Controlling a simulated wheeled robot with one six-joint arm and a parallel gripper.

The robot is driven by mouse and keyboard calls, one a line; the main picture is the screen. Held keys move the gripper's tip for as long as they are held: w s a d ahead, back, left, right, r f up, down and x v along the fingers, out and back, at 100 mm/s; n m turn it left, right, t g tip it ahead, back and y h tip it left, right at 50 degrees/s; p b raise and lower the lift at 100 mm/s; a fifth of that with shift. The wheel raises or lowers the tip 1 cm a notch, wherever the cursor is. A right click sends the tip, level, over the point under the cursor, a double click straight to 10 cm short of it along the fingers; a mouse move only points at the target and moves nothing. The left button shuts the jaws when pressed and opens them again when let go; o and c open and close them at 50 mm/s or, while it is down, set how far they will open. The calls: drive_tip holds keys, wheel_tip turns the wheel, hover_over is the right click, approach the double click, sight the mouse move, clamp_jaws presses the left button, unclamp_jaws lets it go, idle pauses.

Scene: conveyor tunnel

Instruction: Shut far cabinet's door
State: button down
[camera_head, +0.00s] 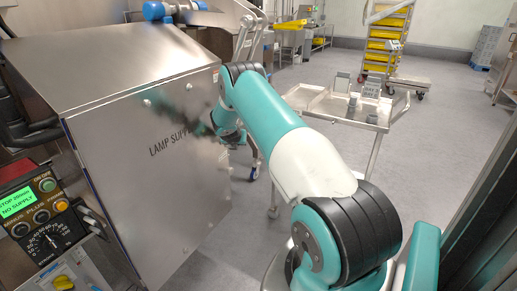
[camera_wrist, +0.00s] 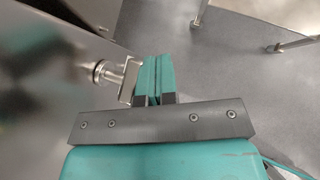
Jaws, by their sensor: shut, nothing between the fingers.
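The grey metal cabinet (camera_head: 130,50) stands at the left in the head view. Its door (camera_head: 120,190) is a flat panel lettered "LAMP SUPPLY", partly covered by my arm. I cannot tell whether it is fully flush with the frame. My gripper (camera_wrist: 152,75) shows its two teal fingers together and empty in the wrist view. A metal latch or handle (camera_wrist: 118,75) on the panel at the left lies right beside the fingers; contact is unclear. In the head view my gripper's fingers are hidden behind my arm at the door's right side.
A control box (camera_head: 45,225) with a green display and knobs is at the lower left. A steel cart (camera_head: 335,105) with small items stands right of my arm. A rack with yellow trays (camera_head: 385,45) is farther back. Grey floor (camera_head: 440,110) is open at the right.

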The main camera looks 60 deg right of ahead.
drive_tip(key=s+d+r, duration=0.1)
drive_tip(key=s+r, duration=0.6)
drive_tip(key=s, duration=0.3)
drive_tip(key=shift+s+d, duration=0.2)
drive_tip(key=shift+d, duration=0.2)
